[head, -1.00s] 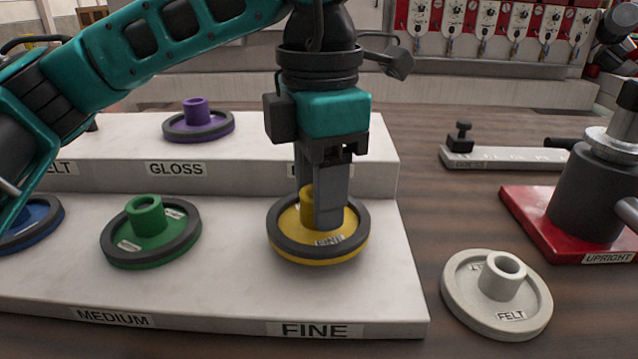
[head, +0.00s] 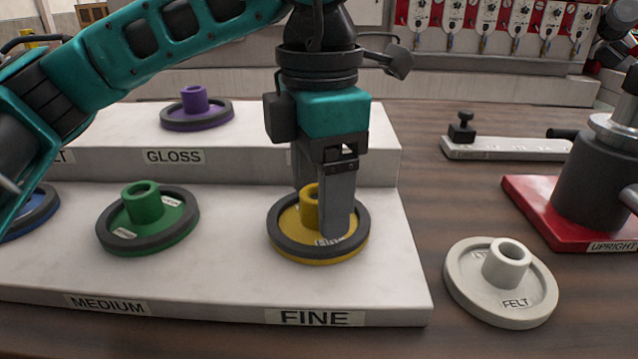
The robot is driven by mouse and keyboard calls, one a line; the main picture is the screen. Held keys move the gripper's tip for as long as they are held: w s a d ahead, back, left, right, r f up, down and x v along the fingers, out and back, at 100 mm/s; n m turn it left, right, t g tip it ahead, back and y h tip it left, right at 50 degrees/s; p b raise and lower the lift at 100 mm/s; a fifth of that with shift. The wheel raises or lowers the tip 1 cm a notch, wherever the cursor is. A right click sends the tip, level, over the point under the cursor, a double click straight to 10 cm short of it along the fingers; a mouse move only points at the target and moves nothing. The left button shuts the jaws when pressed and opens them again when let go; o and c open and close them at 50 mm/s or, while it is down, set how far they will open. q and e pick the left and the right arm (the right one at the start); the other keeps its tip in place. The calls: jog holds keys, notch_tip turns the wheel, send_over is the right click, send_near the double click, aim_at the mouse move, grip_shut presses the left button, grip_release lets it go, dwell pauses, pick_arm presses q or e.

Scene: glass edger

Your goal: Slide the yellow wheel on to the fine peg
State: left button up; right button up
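The yellow wheel (head: 289,243), with a dark rim and a yellow hub (head: 309,205), lies flat on the lower step of the pale rack above the FINE label (head: 314,318). Its hub stands upright. The fine peg is not visible; the wheel and hub cover that spot. My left gripper (head: 322,205) points straight down over the wheel, its fingers apart on either side of the hub. The near finger hides part of the hub and of the wheel's label; the far finger is mostly hidden. My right gripper is out of view.
A green wheel (head: 174,229) sits left at MEDIUM, a purple wheel (head: 197,116) on the upper step at GLOSS, and a partly hidden blue wheel (head: 38,214) far left. A grey FELT wheel (head: 478,287) lies on the wooden table, near a red-based upright (head: 530,205).

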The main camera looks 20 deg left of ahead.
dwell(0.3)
pick_arm(q)
notch_tip(320, 180, up, 3)
jog(key=shift+f+p, duration=0.2)
jog(key=shift+p, duration=0.25)
notch_tip(320, 180, up, 10)
jog(key=p, duration=0.3)
jog(key=shift+r, duration=0.15)
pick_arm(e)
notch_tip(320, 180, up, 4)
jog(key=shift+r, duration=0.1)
